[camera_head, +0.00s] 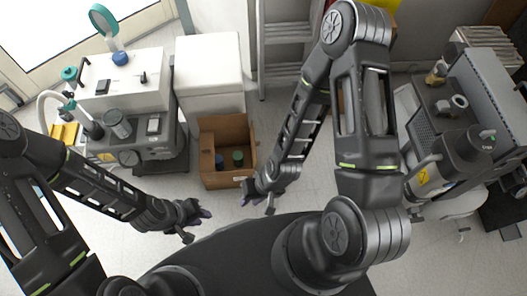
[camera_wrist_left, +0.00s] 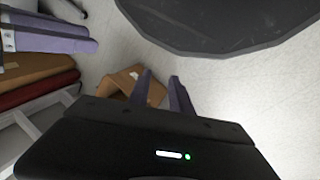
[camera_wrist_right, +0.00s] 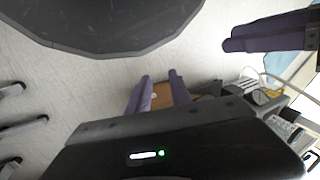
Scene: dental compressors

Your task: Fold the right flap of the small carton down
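The small brown carton (camera_head: 228,181) stands open on the floor in the middle of the head view, with a blue-topped and a green-topped item inside. Its right flap is not folded over the opening; its exact angle is unclear. My left gripper (camera_head: 198,225) is open and empty, in front of the carton and to its left. My right gripper (camera_head: 257,205) is open and empty, just in front of the carton's right corner. In the left wrist view the carton (camera_wrist_left: 122,82) shows beyond the fingers. In the right wrist view it is mostly hidden behind the fingers (camera_wrist_right: 160,78).
A white cabinet (camera_head: 209,65) stands behind the carton. A grey compressor unit (camera_head: 140,155) is to its left. A ladder (camera_head: 285,40) stands behind right, and more equipment (camera_head: 445,120) is at far right. Some light floor is clear right of the carton.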

